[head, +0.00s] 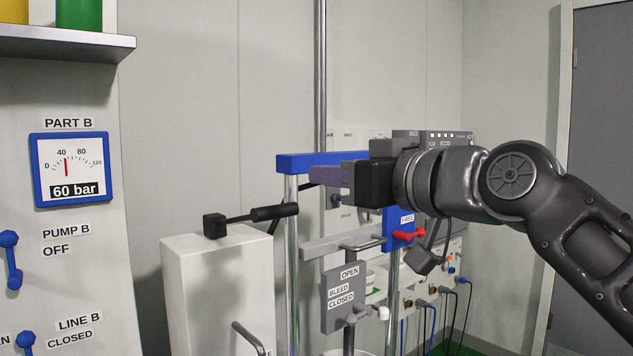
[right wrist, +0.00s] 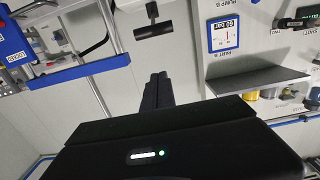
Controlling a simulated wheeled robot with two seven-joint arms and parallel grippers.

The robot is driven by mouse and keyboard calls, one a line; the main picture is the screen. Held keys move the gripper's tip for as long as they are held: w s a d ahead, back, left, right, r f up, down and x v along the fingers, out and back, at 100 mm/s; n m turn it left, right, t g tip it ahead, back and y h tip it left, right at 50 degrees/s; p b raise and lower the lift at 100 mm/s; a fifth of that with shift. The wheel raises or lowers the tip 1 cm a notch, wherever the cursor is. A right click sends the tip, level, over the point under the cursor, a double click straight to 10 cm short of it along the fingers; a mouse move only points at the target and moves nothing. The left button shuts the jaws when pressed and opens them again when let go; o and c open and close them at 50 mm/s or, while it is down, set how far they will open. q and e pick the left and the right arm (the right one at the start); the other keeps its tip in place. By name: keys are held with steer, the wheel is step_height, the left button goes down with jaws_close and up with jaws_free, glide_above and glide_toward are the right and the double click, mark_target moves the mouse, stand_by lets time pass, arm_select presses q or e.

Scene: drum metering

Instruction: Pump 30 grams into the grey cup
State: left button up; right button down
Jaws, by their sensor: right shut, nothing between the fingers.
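My right gripper (head: 316,176) is shut and empty, in front of the blue crossbar of a metal frame. Its fingers also show pressed together in the right wrist view (right wrist: 157,84). A lever with a black grip (head: 274,212) lies nearly level on top of a white box (head: 215,275), left of and below my fingers and apart from them. The lever's grip shows ahead of the fingers in the right wrist view (right wrist: 153,30). The PART B gauge (head: 70,168) reads 60 bar. I see no grey cup. My left gripper is not in view.
The PUMP B switch (head: 11,260) is labelled OFF and the LINE B switch (head: 25,342) CLOSED. A grey BLEED plate (head: 344,297) and a red handle (head: 408,234) stand below my right arm. A shelf (head: 60,44) juts out at upper left. A blue crossbar (head: 300,162) spans the frame.

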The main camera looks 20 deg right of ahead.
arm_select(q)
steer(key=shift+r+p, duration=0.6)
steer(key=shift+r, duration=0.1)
arm_select(e)
steer(key=w+a+f, duration=0.3)
steer(key=w+f, duration=0.1)
steer(key=w, duration=0.5)
steer(key=shift+a+f, duration=0.25)
steer(key=shift+a, duration=0.05)
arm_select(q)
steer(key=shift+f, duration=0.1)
